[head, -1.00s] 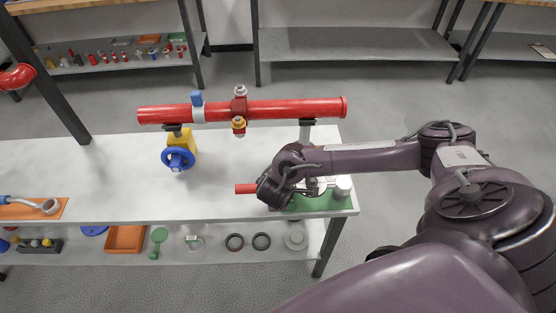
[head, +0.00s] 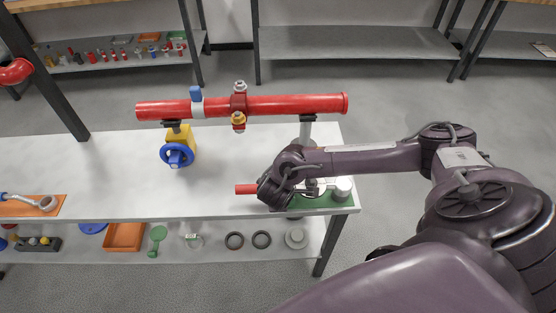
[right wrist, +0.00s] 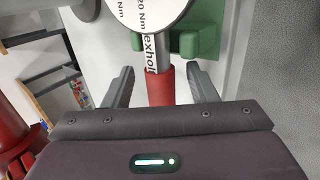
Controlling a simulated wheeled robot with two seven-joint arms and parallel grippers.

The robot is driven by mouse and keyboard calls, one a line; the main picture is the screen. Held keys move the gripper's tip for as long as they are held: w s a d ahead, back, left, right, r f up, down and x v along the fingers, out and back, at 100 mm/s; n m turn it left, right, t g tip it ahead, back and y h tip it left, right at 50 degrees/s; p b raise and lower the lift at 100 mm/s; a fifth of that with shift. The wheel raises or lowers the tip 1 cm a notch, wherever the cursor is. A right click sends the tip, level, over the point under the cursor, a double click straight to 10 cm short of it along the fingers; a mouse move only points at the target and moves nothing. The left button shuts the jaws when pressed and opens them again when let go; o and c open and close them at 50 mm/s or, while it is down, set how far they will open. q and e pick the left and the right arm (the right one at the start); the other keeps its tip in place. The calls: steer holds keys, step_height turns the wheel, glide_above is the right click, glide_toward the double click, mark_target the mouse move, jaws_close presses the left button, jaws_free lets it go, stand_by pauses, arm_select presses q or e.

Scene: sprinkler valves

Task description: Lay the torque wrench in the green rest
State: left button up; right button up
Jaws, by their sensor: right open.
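The torque wrench shows its red handle (head: 246,189) to the left of my right wrist in the head view. In the right wrist view its red grip (right wrist: 160,87) and white round dial head (right wrist: 150,10) are seen close up. The green rest (head: 318,204) lies on the table's right end, and part of it shows behind the wrench (right wrist: 204,30). My right gripper (right wrist: 161,88) is open, one finger on each side of the grip, with gaps visible. The wrench's head is over the rest; my wrist hides whether it is fully seated. My left gripper is not in view.
A red pipe (head: 290,104) with a blue handwheel valve (head: 176,156) stands along the table's back. An orange mat (head: 14,210) with a chrome tool lies at left. Rings and trays fill the lower shelf (head: 210,258). The table's middle (head: 110,175) is clear.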

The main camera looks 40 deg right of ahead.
steer(key=p+v, duration=0.4)
steer(key=v, duration=0.3)
steer(key=shift+r+p, duration=0.3)
steer(key=shift+r, duration=0.1)
steer(key=shift+s+a, duration=0.1)
steer(key=shift+a, duration=0.05)
